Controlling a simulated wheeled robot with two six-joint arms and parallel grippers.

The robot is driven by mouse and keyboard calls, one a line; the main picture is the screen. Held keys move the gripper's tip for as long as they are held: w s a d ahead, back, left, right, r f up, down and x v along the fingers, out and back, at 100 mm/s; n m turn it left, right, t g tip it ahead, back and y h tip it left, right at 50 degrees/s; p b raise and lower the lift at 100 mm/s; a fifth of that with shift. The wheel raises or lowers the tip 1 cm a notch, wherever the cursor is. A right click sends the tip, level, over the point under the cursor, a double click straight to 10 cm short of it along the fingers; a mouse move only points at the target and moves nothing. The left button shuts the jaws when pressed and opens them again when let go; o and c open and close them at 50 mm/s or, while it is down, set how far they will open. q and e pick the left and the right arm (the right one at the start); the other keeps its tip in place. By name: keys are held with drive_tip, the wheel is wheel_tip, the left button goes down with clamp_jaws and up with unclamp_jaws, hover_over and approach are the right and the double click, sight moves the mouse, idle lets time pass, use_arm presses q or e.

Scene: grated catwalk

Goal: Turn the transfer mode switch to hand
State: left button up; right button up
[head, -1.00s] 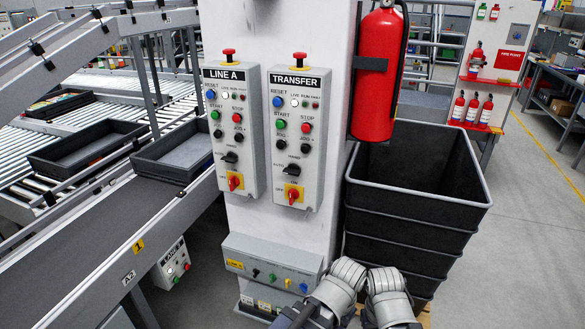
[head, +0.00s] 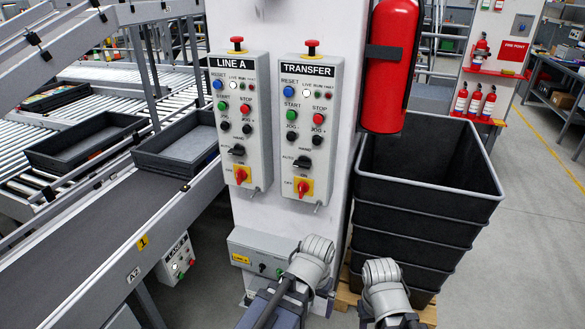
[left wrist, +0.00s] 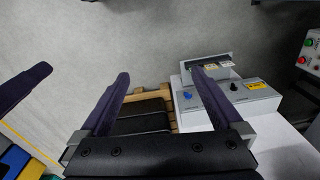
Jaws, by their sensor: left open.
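The grey TRANSFER panel (head: 329,122) is mounted on the white column, right of the matching LINE A panel (head: 257,110). Its mode switch (head: 302,162) is a black knob above a red and yellow on/off switch (head: 303,187); AUTO is printed at its left and HAND above. The knob looks turned toward the left, but it is small. My left gripper (left wrist: 160,85) is open and empty in the left wrist view, its purple fingers apart; it is low, away from the TRANSFER panel. A purple finger at that view's left edge seems to be my right gripper's; its jaws are unclear.
A low box (head: 262,255) with small knobs sits on the column below the panels, close to my left arm. A conveyor (head: 120,225) runs at left. Open floor lies right.

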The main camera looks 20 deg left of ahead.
sight(301, 166)
use_arm(q)
drive_tip(key=w+r+n+t+h+b, duration=0.1)
drive_tip(key=w+r+n+t+h, duration=0.25)
drive_tip(key=w+n, duration=0.45)
drive_tip(key=w+r+n+t+h, duration=0.3)
drive_tip(key=w+r+n+t, duration=0.25)
drive_tip(key=w, duration=0.35)
drive_tip(key=w+a+r+n+t+y, duration=0.35)
drive_tip(key=a+r+n, duration=0.3)
drive_tip(key=n, duration=0.55)
drive_tip(key=w+a+r+n+t+y, duration=0.2)
drive_tip(key=w+a+r+n+t, duration=0.4)
drive_tip(key=n, duration=0.6)
drive_tip(key=shift+g, duration=0.45)
drive_tip(key=shift+w+a+f, duration=0.1)
drive_tip(key=shift+w+f, duration=0.05)
drive_tip(key=shift+w, duration=0.85)
drive_tip(key=shift+w+a+f, duration=0.1)
drive_tip(key=shift+w+f, duration=0.1)
drive_tip(key=shift+w, duration=0.8)
drive_tip(key=shift+w+f, duration=0.15)
drive_tip(key=shift+w, duration=0.85)
drive_tip(key=shift+s, duration=0.1)
drive_tip(key=c, duration=1.3)
